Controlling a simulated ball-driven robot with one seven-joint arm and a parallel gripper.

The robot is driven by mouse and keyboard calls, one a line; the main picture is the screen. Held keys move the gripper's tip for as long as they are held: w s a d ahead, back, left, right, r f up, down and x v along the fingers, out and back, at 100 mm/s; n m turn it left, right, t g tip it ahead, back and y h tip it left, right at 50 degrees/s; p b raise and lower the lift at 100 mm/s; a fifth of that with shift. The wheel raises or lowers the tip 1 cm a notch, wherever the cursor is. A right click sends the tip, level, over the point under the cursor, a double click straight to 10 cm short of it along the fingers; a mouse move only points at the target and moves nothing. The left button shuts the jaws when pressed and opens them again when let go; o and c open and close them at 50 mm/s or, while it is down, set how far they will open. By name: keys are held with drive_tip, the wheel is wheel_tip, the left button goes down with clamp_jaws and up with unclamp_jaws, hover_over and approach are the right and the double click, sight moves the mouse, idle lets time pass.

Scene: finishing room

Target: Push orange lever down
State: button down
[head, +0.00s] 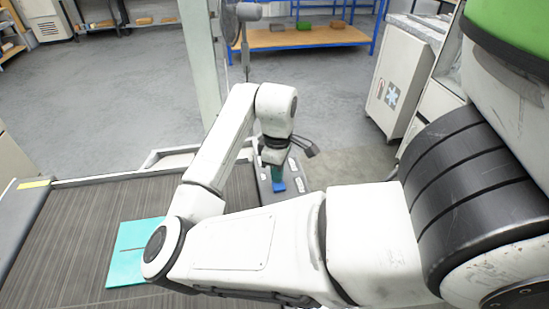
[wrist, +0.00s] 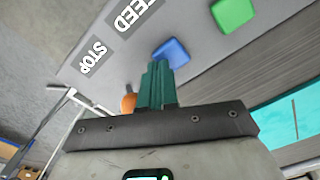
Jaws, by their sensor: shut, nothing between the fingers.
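The orange lever (wrist: 128,102) shows in the wrist view as a small rounded orange end, just left of my gripper's teal fingers; the rest of it is hidden behind the gripper. In the head view I cannot make out the lever. My gripper (wrist: 158,66) is shut and empty, its fingers together over the grey control panel (wrist: 120,60). In the head view my gripper (head: 277,174) points down at the panel beside the conveyor. I cannot tell whether the fingers touch the lever.
A blue button (wrist: 172,53) sits close to the fingertips, and a green button (wrist: 232,14) lies farther along the panel. STOP (wrist: 91,56) and FEED (wrist: 135,12) labels are printed there. A teal board (head: 133,252) lies on the conveyor belt (head: 75,225). A post (head: 203,60) stands behind.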

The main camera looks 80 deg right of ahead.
drive_tip(key=shift+w+d+p, duration=0.25)
drive_tip(key=shift+d, duration=0.35)
drive_tip(key=shift+w+d+p, duration=0.2)
drive_tip(key=shift+d+p, duration=0.05)
drive_tip(key=shift+d, duration=0.3)
drive_tip(key=shift+w+d, duration=0.15)
drive_tip(key=shift+d, duration=0.2)
drive_tip(key=shift+w+d, duration=0.15)
drive_tip(key=shift+d, duration=0.2)
wheel_tip(320, 180, up, 7)
drive_tip(key=a+p, duration=0.2)
drive_tip(key=p, duration=0.5)
drive_tip(key=shift+s+p, duration=0.3)
drive_tip(key=shift+s, duration=0.05)
idle(0.4)
